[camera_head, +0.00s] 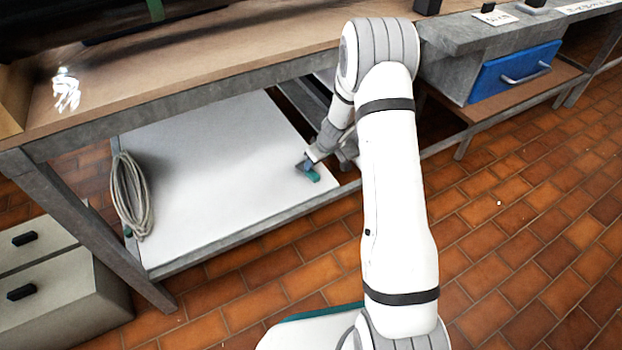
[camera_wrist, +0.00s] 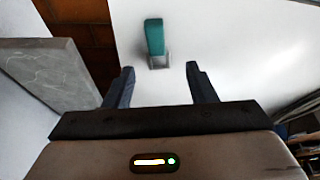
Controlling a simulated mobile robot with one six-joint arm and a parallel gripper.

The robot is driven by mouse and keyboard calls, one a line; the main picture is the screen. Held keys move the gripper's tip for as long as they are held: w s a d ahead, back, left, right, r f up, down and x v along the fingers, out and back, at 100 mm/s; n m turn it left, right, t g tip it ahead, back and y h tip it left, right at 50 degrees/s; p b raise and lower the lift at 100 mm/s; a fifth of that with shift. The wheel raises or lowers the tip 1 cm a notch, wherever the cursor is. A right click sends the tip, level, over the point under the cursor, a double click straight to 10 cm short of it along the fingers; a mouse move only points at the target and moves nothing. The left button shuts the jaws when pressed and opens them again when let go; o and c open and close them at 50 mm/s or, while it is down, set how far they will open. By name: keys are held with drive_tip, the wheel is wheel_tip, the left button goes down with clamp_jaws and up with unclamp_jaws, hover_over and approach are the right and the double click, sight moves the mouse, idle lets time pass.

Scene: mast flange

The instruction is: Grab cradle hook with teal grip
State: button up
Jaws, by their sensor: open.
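The cradle hook's teal grip (camera_wrist: 154,37) shows in the wrist view at the top centre, on a white surface, with a grey metal part (camera_wrist: 158,62) at its near end. My gripper (camera_wrist: 158,80) is open, with a dark finger on each side. The grip lies ahead of the fingertips, roughly in line with the gap between them and apart from both. In the head view the teal grip (camera_head: 313,176) is on the white lower shelf (camera_head: 215,180), right beside my gripper (camera_head: 306,163). The rest of the hook is too small to make out.
A coiled grey cable (camera_head: 131,195) hangs at the shelf's left end. The bench top (camera_head: 230,65) is above the shelf. A grey slab (camera_wrist: 62,75) stands left of my gripper in the wrist view.

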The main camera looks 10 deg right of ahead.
sight(312, 172)
drive_tip(key=b+x, duration=0.1)
drive_tip(key=x, duration=0.3)
drive_tip(key=b+x, duration=0.1)
drive_tip(key=x, duration=0.3)
drive_tip(key=shift+w+d+f, duration=0.15)
drive_tip(key=shift+w+f, duration=0.1)
drive_tip(key=shift+f, duration=0.1)
drive_tip(key=shift+r, duration=0.1)
drive_tip(key=shift+c, duration=0.5)
drive_tip(key=c, duration=1)
drive_tip(key=shift+r, duration=0.1)
